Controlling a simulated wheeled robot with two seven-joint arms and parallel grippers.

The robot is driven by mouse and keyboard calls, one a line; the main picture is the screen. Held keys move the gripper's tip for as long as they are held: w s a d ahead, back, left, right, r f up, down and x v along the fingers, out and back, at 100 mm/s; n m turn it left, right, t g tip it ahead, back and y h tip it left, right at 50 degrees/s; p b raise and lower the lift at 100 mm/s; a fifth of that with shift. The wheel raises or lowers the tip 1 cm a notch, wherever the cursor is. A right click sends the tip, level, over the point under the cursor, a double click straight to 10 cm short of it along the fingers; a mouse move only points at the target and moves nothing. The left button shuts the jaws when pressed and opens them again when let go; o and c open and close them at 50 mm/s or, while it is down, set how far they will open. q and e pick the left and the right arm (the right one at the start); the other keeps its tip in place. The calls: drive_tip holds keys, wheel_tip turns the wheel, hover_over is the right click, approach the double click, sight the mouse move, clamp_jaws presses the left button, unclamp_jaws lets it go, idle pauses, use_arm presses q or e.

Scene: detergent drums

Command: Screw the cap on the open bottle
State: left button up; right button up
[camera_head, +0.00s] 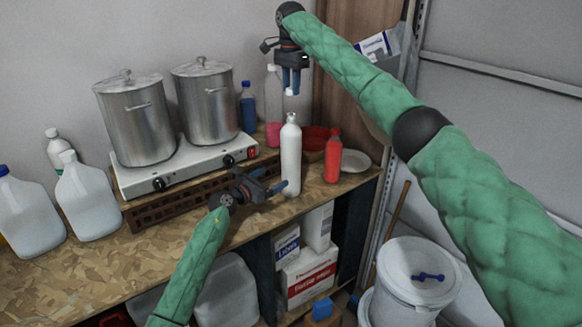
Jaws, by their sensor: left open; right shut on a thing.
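A white bottle (291,160) stands upright at the front edge of the wooden worktop. My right gripper (291,84) is above it, pointing down, shut on a small white cap (289,92). The cap is apart from the bottle, above its neck in the picture. My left gripper (271,180) is open beside the lower left of the bottle, with one blue finger overlapping or close to its base. I cannot tell whether that finger touches it.
A hot plate (185,165) with two steel pots stands left of the bottle. A red bottle (333,156) and red bowl (314,137) are close on the right. A pink-liquid bottle (273,115) stands behind. White jugs (88,203) are at far left. A white bucket (415,275) stands lower right.

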drive_tip(key=shift+s, duration=0.1)
use_arm(q)
drive_tip(key=shift+w+d, duration=0.3)
use_arm(e)
drive_tip(key=shift+f, duration=0.1)
use_arm(q)
drive_tip(key=x, duration=1.1)
drive_tip(key=shift+w, duration=0.1)
drive_tip(key=shift+c, duration=0.2)
drive_tip(key=c, duration=1.4)
use_arm(e)
hover_over(291, 124)
drive_tip(key=w, duration=0.1)
drive_tip(key=shift+w+f, duration=0.15)
drive_tip(key=shift+f, duration=2.25)
